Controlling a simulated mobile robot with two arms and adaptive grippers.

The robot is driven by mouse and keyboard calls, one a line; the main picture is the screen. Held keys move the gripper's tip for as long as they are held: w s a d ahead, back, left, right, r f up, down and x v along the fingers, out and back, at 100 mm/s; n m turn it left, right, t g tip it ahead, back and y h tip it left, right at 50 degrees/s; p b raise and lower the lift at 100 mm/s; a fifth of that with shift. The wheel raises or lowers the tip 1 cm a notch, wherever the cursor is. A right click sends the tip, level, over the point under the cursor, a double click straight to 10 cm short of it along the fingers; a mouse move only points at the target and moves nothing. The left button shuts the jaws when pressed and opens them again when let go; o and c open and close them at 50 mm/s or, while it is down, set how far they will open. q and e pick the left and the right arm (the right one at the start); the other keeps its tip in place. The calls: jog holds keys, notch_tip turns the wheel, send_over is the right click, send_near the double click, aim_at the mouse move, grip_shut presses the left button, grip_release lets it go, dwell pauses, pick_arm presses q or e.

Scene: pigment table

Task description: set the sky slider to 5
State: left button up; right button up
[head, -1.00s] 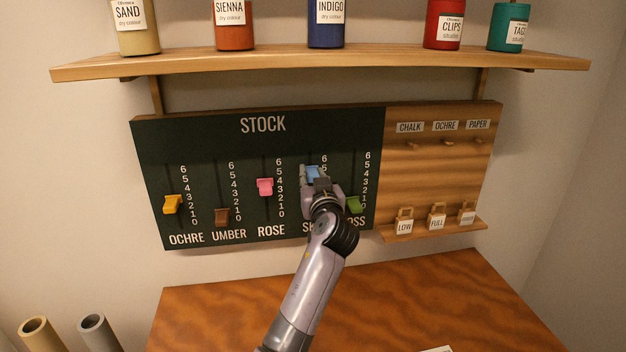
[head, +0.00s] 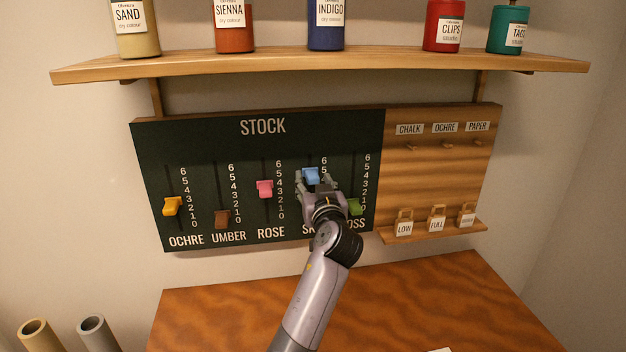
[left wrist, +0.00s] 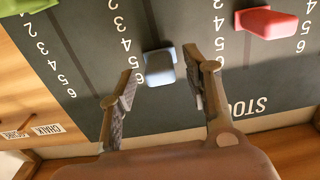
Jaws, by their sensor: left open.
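The sky slider is a light blue knob (head: 311,176) on the dark STOCK board (head: 215,140). It sits high on its scale, around 5; its exact mark is hard to read. My left gripper (head: 317,182) is open just in front of and below the knob, hiding the lower slot and part of the SKY label. In the left wrist view, which is upside down, the blue knob (left wrist: 160,67) shows between the two open fingers (left wrist: 163,72). Both fingers look apart from it. My right gripper is not in view.
Nearby knobs are the pink rose (head: 265,189) and the green moss (head: 354,206), partly behind my gripper. Umber (head: 222,219) and ochre (head: 172,206) are farther left. A shelf with jars (head: 380,62) is above, a wooden tag board (head: 440,170) right, a table (head: 420,300) below.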

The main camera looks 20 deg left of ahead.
pick_arm(q)
jog(key=v, duration=0.5)
jog(key=shift+s+d, duration=0.1)
jog(key=shift+s, duration=0.1)
